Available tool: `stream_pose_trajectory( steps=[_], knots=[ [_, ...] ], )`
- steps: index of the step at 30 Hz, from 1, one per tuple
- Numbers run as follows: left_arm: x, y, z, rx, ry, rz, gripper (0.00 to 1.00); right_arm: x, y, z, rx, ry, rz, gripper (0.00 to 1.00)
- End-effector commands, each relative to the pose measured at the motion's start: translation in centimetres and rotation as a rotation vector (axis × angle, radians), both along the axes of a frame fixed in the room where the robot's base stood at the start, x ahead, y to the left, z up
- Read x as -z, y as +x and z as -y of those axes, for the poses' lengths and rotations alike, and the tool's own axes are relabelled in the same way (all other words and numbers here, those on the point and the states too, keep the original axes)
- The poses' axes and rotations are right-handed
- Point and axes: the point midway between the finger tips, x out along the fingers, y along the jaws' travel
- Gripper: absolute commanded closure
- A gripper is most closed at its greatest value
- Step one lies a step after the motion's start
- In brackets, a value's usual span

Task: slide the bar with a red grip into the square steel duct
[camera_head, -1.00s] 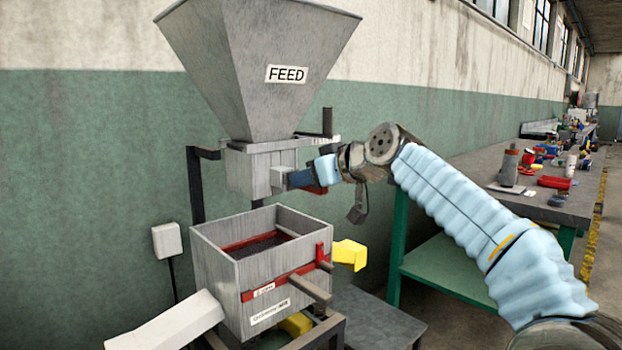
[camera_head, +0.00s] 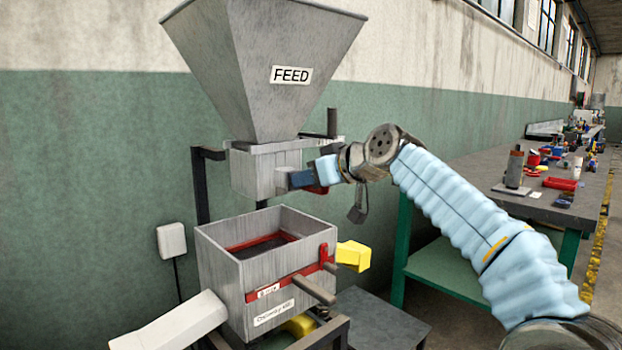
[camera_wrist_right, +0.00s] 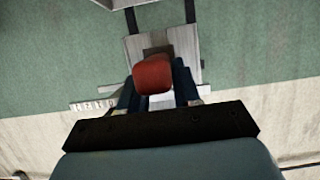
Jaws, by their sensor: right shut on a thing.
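The square steel duct (camera_head: 258,172) sits under the hopper marked FEED. A small grey piece (camera_head: 281,180) shows at its right side; I cannot tell whether it is part of the duct or of the bar. My right gripper (camera_head: 300,180) is at this side with its blue fingers pointing left at the duct. It is shut on the bar's red grip (camera_wrist_right: 153,76), which shows between the fingers in the right wrist view. A little red also shows below the fingers in the head view. The duct (camera_wrist_right: 185,45) lies straight beyond the grip. How deep the bar sits is hidden. My left gripper is out of view.
The hopper (camera_head: 262,70) stands above. An open grey box (camera_head: 232,262) with a red inner frame stands below, with a yellow part (camera_head: 353,255) at its right. A dark upright post (camera_head: 332,122) rises behind the gripper. A workbench (camera_head: 475,170) with clutter runs along the wall.

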Motion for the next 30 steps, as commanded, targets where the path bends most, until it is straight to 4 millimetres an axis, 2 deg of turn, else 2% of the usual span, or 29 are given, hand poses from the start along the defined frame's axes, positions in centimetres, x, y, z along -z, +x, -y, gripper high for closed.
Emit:
stream_pose_trajectory(
  steps=[25, 26, 30],
  knots=[
    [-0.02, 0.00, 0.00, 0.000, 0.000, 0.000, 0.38, -0.23, 0.89, -0.75, 0.000, 0.003, 0.004, 1.00],
    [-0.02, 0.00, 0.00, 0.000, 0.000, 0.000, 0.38, -0.23, 0.89, -0.75, 0.000, 0.003, 0.004, 0.65],
    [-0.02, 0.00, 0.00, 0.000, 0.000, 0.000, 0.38, -0.18, 0.90, -0.74, 0.000, 0.002, 0.003, 0.44]
  ],
)
